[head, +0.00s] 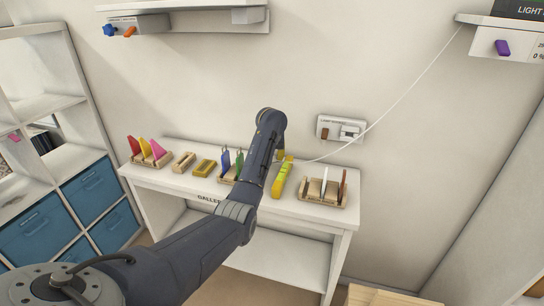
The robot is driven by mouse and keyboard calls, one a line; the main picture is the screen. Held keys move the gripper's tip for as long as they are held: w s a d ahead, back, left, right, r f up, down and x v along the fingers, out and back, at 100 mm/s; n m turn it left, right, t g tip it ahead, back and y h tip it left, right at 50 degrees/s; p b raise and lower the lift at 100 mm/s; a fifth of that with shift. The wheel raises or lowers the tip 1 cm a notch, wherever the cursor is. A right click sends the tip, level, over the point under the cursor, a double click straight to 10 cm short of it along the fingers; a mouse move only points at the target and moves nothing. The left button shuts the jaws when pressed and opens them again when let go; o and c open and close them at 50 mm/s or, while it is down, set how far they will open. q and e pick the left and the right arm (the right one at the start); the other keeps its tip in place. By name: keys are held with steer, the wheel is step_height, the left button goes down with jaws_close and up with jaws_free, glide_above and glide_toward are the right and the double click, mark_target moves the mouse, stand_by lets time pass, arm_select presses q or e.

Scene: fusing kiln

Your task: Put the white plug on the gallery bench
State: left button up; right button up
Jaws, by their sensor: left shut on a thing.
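My left arm reaches across the middle of the head view, and its gripper (279,152) is low over the gallery bench (230,200), mostly hidden behind my own wrist. A thin white cord runs from the shelf at upper right down to this gripper. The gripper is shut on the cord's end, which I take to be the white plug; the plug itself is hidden. The bench is a white table against the wall with lettering on its front edge. My right gripper is not in view.
The bench holds wooden racks with coloured pieces (150,152), small blocks (204,168), a yellow-green piece (282,180) and another rack (323,194). A wall panel (328,121) with a brown plug (325,133) and a whitish block is above. Shelving with blue bins (88,190) stands left.

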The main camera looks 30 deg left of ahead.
arm_select(q)
steer(key=shift+f, duration=0.45)
steer(key=o, duration=1.2)
steer(key=v, duration=1.2)
steer(key=shift+s, duration=0.1)
